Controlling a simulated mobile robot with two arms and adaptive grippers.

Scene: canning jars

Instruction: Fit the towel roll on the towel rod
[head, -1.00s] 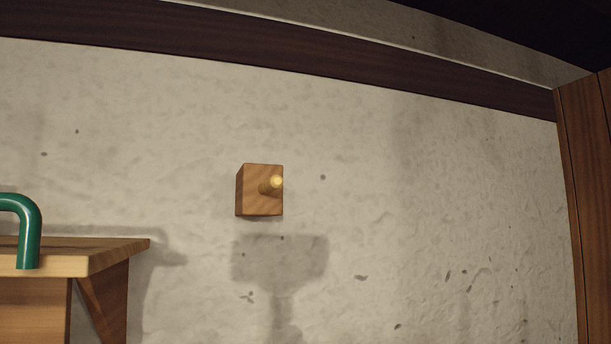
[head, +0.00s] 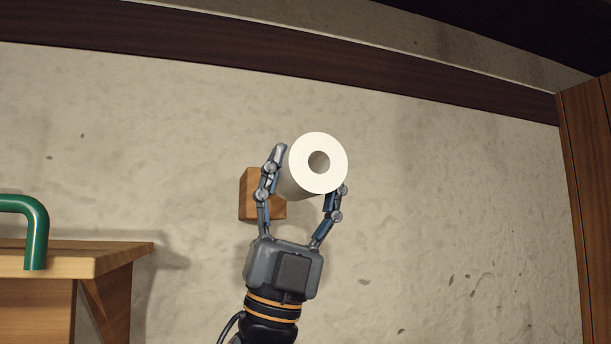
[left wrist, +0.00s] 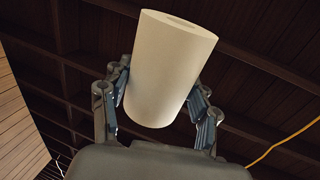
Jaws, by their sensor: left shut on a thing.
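The white towel roll (head: 329,180) is held between the two fingers of my left gripper (head: 306,177), with its round end and centre hole facing the head camera. In the left wrist view the roll (left wrist: 165,70) shows its long side, gripped by the fingers of the left gripper (left wrist: 160,95). The wooden block (head: 247,200) that carries the towel rod is on the wall behind, partly covered by the gripper and roll. The rod itself is hidden; I cannot tell whether the roll touches it. My right gripper is not in view.
A wooden shelf (head: 90,258) with a green curved pipe (head: 38,235) stands at the left. A wooden panel (head: 592,200) closes off the right side. The wall (head: 460,210) right of the roll is bare. A yellow cable (left wrist: 285,142) shows in the left wrist view.

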